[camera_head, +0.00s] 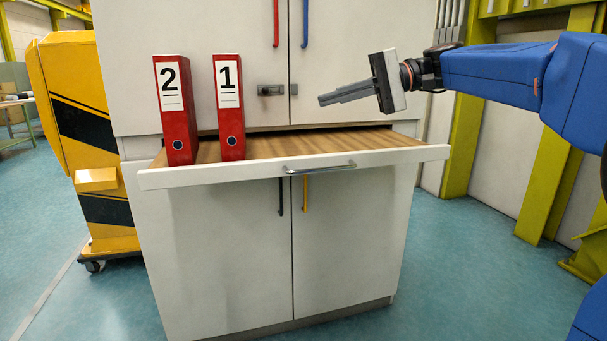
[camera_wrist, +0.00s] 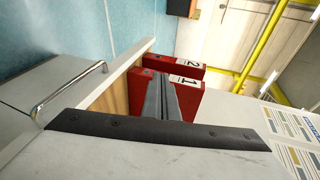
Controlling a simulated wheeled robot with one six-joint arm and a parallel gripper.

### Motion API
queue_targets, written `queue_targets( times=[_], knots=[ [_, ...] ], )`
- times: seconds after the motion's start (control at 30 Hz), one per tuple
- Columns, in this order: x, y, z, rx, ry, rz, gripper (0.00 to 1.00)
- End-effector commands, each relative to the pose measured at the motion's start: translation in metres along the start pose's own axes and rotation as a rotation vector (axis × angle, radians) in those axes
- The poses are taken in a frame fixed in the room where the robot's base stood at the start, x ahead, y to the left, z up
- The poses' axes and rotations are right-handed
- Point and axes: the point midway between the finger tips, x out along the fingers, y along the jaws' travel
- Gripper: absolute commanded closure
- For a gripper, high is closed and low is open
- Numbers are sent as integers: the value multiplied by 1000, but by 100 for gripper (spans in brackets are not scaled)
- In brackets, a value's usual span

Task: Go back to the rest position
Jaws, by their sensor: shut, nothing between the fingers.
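My gripper (camera_head: 322,100) is shut and empty. In the head view it points left, in the air above the right part of the pulled-out wooden shelf (camera_head: 290,147) and in front of the white cabinet. My blue arm reaches in from the right. It holds nothing and appears apart from the cabinet. In the wrist view its closed fingers (camera_wrist: 165,88) overlap the red binders in the background.
Red binder 2 (camera_head: 176,112) and red binder 1 (camera_head: 229,108) stand upright on the shelf's left side. The cabinet (camera_head: 195,235) has a drawer handle (camera_head: 320,168) and a latch (camera_head: 271,90). A yellow machine (camera_head: 80,110) stands left. Yellow-green posts (camera_head: 550,150) stand right.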

Motion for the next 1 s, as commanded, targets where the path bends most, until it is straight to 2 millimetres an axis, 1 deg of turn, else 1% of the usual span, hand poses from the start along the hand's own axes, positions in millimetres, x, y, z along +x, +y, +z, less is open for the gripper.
queue_targets(
  times=[0.23,0.37,0.47,0.5,0.67,0.7,0.77,0.8,0.87,1.0],
  knots=[
    [5,37,27,20,56,115,100],
    [6,68,48,30,98,207,100],
    [4,103,72,35,140,305,100],
    [3,119,82,36,159,349,100],
    [-6,184,123,26,224,524,100],
    [-9,200,134,21,239,568,100],
    [-15,225,149,10,261,633,100],
    [-19,241,160,2,273,677,100],
    [-26,265,176,-13,292,742,100],
    [-43,321,212,-58,331,893,100]
  ],
)
